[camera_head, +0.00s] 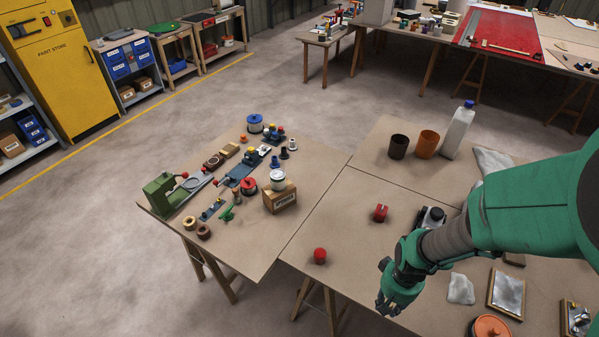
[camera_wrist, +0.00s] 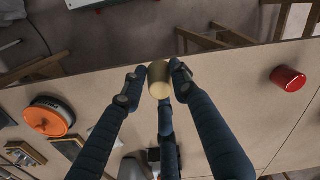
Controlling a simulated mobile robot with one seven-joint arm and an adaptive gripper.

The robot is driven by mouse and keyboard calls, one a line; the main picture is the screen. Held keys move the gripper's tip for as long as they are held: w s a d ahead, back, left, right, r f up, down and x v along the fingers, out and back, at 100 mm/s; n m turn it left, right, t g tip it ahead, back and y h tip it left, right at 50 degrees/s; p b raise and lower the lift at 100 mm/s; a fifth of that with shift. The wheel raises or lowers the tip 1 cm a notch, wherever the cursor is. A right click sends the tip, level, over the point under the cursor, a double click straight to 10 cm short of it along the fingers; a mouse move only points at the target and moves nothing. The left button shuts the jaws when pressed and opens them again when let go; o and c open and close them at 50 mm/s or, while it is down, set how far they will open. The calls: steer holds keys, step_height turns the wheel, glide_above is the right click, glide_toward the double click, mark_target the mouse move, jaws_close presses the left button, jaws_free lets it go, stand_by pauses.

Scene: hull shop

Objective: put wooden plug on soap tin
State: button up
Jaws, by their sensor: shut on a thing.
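My gripper (camera_head: 388,302) hangs over the front part of the right-hand table in the head view. In the wrist view my gripper (camera_wrist: 159,82) is shut on a pale tan cylinder, the wooden plug (camera_wrist: 159,81), held between its fingertips. The plug cannot be made out in the head view. No label marks the soap tin, so I cannot tell which thing it is. A round orange-topped thing (camera_head: 490,327) lies at the head view's bottom edge, right of my gripper; it shows whole at the left of the wrist view (camera_wrist: 49,116), apart from my gripper.
A red cylinder (camera_head: 320,256) stands left of my gripper, with a red block (camera_head: 380,212) behind. Dark and orange cups (camera_head: 427,144) and a white bottle (camera_head: 458,130) stand farther back. Framed trays (camera_head: 507,294) lie right. The left table holds a white tin (camera_head: 277,181) on a box.

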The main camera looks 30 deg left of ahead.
steer(key=w+a+r+n+p, duration=0.2)
steer(key=w+a+r+p, duration=0.25)
steer(key=a, duration=0.55)
steer(key=w+a+r+n+p, duration=0.1)
steer(key=w+a+r+p, duration=0.25)
steer(key=w+a, duration=0.45)
steer(key=a+r+n+p, duration=0.2)
steer(key=a+r+p, duration=0.1)
steer(key=a, duration=0.9)
steer(key=a+r+n+p, duration=0.2)
steer(key=a+r+p, duration=0.1)
steer(key=a, duration=0.9)
steer(key=shift+a+r, duration=0.3)
steer(key=shift+r, duration=0.15)
steer(key=p, duration=0.2)
glide_above(278, 174)
steer(key=shift+a+f, duration=0.1)
steer(key=shift+f, duration=0.65)
steer(key=shift+f, duration=0.1)
steer(key=shift+f+p, duration=0.5)
steer(key=shift+f, duration=1.15)
steer(key=shift+f, duration=0.1)
